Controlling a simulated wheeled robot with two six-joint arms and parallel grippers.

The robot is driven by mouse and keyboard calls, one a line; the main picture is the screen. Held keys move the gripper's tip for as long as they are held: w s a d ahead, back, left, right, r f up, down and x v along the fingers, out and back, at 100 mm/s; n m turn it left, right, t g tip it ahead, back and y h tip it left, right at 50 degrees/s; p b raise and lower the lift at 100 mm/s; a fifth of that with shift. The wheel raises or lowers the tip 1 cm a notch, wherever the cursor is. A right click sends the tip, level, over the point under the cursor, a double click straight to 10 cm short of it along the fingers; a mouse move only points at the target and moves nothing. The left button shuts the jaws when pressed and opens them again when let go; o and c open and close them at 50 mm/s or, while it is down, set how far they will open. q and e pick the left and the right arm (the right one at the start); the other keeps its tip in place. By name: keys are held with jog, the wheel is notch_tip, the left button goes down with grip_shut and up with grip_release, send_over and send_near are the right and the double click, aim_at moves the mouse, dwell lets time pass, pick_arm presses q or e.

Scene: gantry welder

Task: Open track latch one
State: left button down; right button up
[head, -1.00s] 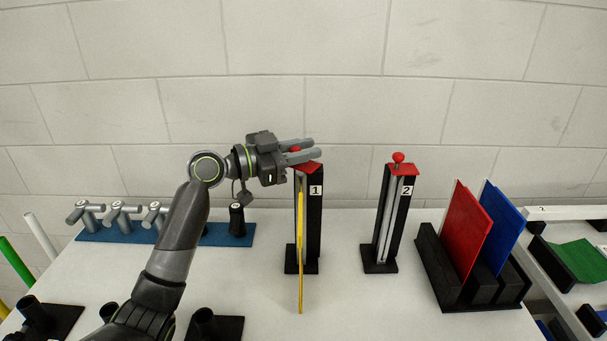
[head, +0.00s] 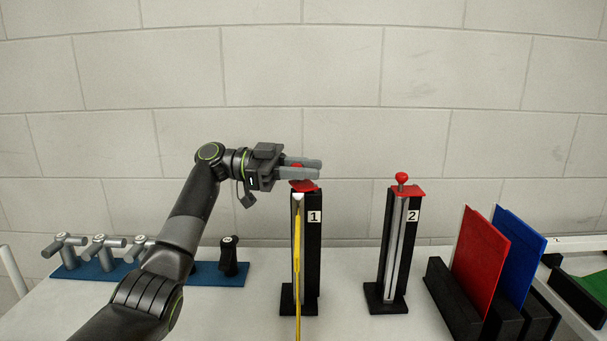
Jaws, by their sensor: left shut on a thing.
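Track one (head: 312,255) is an upright black post with a pale channel and a label "1". Its red latch (head: 304,187) sits on the top, with a red knob between my fingers. My left gripper (head: 308,168) comes in level from the left and is shut on the knob, which its fingers mostly hide. A yellow strip (head: 297,260) stands along the front of track one. Track two (head: 396,250), labelled "2", stands to the right with its red latch (head: 407,190) and round knob in plain view. My right gripper is not in view.
A rack (head: 455,300) holding a red panel (head: 480,260) and a blue panel (head: 520,255) stands at the right. A blue mat (head: 205,274) with several grey T-handled tools lies at the left. The white table between the two tracks is clear.

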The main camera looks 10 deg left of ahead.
pick_arm(q)
jog(key=shift+w+d+r+m+g, duration=0.1)
jog(key=shift+m+g, duration=0.4)
jog(key=shift+g, duration=0.6)
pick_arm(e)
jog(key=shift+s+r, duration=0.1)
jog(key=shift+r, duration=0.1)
pick_arm(q)
jog(key=shift+m+g+p, duration=0.3)
jog(key=shift+p, duration=0.1)
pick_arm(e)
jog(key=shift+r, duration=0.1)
pick_arm(q)
jog(key=shift+w+d+g, duration=0.1)
jog(key=shift+g, duration=0.2)
jog(key=shift+m+g+y, duration=0.3)
jog(key=shift+m+g, duration=0.2)
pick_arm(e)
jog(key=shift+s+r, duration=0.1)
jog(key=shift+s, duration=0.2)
pick_arm(q)
jog(key=shift+p, duration=0.35)
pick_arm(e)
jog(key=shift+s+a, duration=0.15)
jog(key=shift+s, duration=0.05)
pick_arm(q)
jog(key=shift+g, duration=0.3)
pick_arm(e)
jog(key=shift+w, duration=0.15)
